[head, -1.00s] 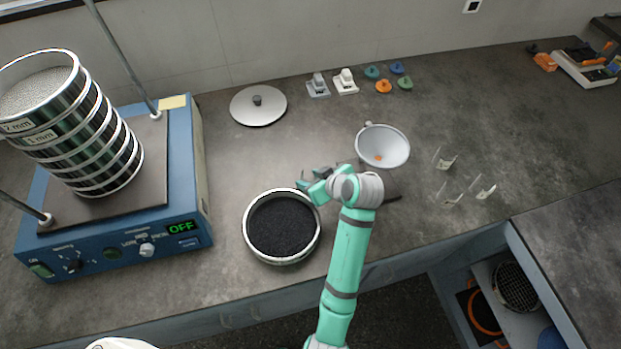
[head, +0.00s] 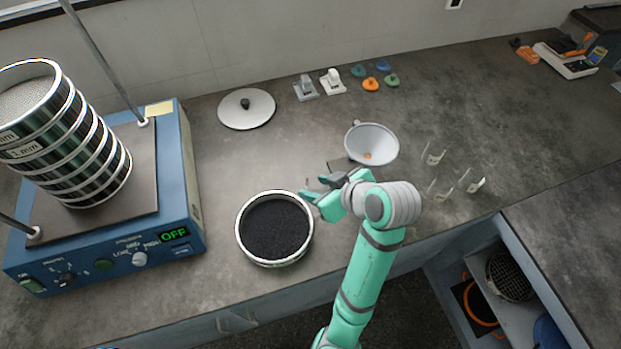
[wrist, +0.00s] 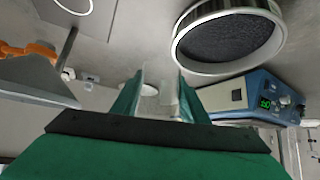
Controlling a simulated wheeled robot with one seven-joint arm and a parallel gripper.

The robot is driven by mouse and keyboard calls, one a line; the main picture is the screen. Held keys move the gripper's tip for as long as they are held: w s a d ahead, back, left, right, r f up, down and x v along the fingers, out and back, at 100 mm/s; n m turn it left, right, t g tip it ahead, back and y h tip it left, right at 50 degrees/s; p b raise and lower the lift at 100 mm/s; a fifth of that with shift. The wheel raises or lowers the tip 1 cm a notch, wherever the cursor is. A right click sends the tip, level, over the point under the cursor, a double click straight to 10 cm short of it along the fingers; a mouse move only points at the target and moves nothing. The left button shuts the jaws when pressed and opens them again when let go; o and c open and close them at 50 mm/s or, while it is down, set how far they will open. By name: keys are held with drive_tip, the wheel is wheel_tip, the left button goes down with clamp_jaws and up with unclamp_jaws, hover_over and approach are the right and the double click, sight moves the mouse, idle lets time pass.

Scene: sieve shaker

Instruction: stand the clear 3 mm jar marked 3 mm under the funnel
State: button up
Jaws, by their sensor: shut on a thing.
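My gripper (head: 318,190) is low over the bench, just right of the round sieve pan and to the left and front of the funnel. Its fingers (wrist: 160,98) are shut on a pale, see-through thing, which looks like a clear jar; its mark cannot be read. The white funnel (head: 371,146) stands behind and right of the gripper, with an orange spot in its mouth; its grey cone (wrist: 35,82) is at the left in the wrist view. The space under the funnel is hidden in the head view.
A sieve pan of black grains (head: 275,228) stands close left of my gripper. Several clear pieces (head: 440,190) stand right of the funnel. The blue shaker (head: 187,190) with its sieve stack is at left. A lid (head: 246,110) lies at the back.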

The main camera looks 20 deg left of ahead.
drive_tip(key=shift+s+d+r, duration=0.2)
drive_tip(key=shift+d, duration=0.25)
drive_tip(key=shift+s+d+r, duration=0.35)
drive_tip(key=shift+s+d, duration=0.1)
drive_tip(key=shift+s, duration=0.2)
drive_tip(key=shift+s+d+r, duration=0.35)
drive_tip(key=shift+s+d, duration=0.1)
drive_tip(key=shift+s, duration=0.2)
